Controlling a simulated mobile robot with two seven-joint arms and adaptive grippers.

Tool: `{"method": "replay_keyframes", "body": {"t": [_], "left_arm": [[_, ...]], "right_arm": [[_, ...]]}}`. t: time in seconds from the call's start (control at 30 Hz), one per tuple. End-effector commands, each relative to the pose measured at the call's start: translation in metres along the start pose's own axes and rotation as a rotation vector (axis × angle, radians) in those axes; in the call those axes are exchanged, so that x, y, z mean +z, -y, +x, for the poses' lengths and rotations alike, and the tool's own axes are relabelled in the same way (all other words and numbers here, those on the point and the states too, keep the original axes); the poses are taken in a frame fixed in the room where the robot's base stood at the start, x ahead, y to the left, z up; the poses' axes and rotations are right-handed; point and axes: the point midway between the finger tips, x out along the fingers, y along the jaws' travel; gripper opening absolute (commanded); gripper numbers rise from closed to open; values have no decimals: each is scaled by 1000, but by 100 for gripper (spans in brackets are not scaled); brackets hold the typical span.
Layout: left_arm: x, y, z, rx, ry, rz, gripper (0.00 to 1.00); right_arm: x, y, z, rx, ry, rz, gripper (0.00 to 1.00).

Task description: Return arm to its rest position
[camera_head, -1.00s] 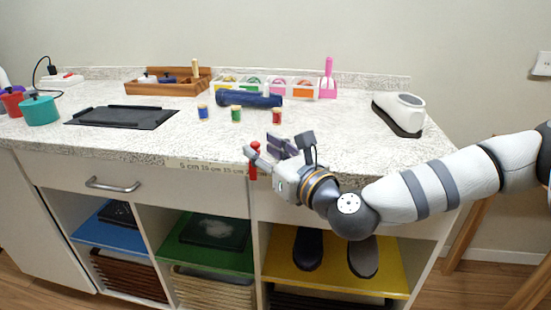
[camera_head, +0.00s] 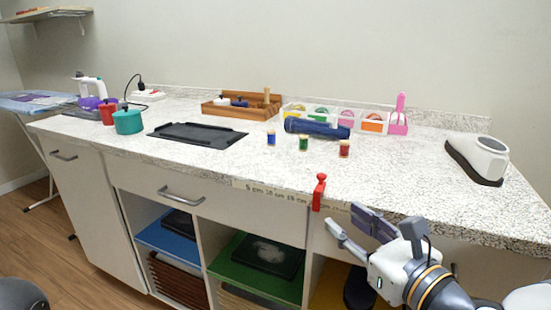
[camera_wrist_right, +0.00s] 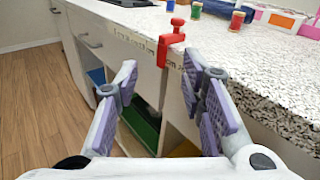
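My right gripper (camera_head: 352,232) is low at the right in the head view, in front of the counter's front edge. In the right wrist view its two purple-padded fingers (camera_wrist_right: 160,90) are spread apart with nothing between them. A red clamp (camera_head: 319,192) sits on the counter edge just left of the gripper in the head view. In the right wrist view the red clamp (camera_wrist_right: 170,42) stands beyond the fingertips, apart from them. My left gripper is not in view; a dark rounded part at the lower left corner of the head view is unclear.
The speckled counter (camera_head: 400,160) holds three thread spools (camera_head: 303,143), a blue roll (camera_head: 317,128), a black tray (camera_head: 197,135), a wooden box (camera_head: 240,107) and a white-and-black device (camera_head: 478,160). Open shelves with coloured boards (camera_head: 255,265) lie below. Floor (camera_head: 60,235) is free at left.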

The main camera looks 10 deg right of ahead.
Motion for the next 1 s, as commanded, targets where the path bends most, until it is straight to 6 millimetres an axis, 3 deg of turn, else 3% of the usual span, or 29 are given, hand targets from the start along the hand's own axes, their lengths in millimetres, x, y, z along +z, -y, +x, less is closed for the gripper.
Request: {"method": "replay_keyframes", "body": {"t": [0.07, 0.17, 0.27, 0.3, 0.37, 0.4, 0.5, 0.6, 0.7, 1.0], "left_arm": [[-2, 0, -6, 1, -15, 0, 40], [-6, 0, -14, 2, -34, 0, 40], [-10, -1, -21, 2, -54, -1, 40], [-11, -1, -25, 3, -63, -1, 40], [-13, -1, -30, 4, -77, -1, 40], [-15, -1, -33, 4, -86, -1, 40], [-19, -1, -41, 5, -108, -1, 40], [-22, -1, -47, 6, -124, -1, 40], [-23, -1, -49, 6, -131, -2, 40], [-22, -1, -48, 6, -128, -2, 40]], "right_arm": [[-38, -41, -6, 122, -117, -155, 36], [-109, -101, -38, 368, -293, -459, 36], [-178, -145, -95, 673, -417, -786, 36], [-203, -157, -124, 812, -448, -921, 36], [-238, -166, -172, 1038, -470, -1125, 36], [-257, -166, -205, 1198, -468, -1257, 36], [-291, -150, -280, 1592, -403, -1548, 36], [-306, -121, -331, 1915, -293, -1744, 36], [-310, -100, -355, 2109, -202, -1840, 36], [-313, -94, -363, 2172, -164, -1862, 36]]}}
